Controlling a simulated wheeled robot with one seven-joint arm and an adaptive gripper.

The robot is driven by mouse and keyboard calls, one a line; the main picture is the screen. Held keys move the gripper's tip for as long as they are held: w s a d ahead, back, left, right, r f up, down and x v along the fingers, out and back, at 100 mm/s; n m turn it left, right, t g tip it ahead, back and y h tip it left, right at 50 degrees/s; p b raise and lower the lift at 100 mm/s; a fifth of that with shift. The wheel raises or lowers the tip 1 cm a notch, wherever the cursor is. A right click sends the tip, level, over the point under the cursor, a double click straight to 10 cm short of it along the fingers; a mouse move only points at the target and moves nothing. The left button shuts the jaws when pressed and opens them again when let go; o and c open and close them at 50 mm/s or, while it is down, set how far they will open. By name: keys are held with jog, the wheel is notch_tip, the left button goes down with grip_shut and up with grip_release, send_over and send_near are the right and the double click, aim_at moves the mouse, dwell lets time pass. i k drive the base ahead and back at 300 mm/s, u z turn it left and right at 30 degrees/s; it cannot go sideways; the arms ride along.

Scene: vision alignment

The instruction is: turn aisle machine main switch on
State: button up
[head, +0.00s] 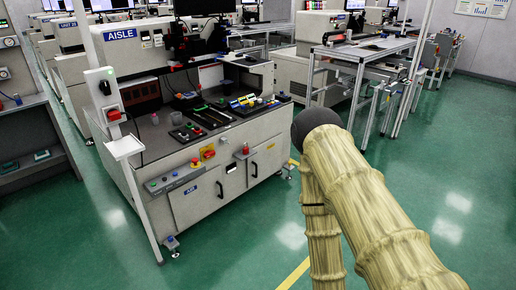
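The machine labelled AISLE (121,34) stands left of centre, with its front cabinet facing me. A red and yellow rotary-style switch (208,152) is on the upper front of the cabinet; its setting is too small to read. A red button on a yellow base (195,162) sits just left of it. My arm, in a beige sleeve, rises at the right of the machine and bends at a dark joint. My gripper is not in view.
A sloped button panel (175,180) juts from the cabinet's left front. A white post (135,195) with a red-buttoned box (114,115) stands at its left corner. Two black door handles (220,190) are on the front. Green floor (235,245) is open before the machine.

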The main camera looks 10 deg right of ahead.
aim_at(209, 154)
jog(key=z, duration=0.25)
jog(key=i, duration=1.4)
jog(key=u, duration=2.75)
jog(key=k, duration=0.9)
jog(key=z, duration=1.6)
jog(key=i, duration=0.5)
jog(key=u, duration=0.15)
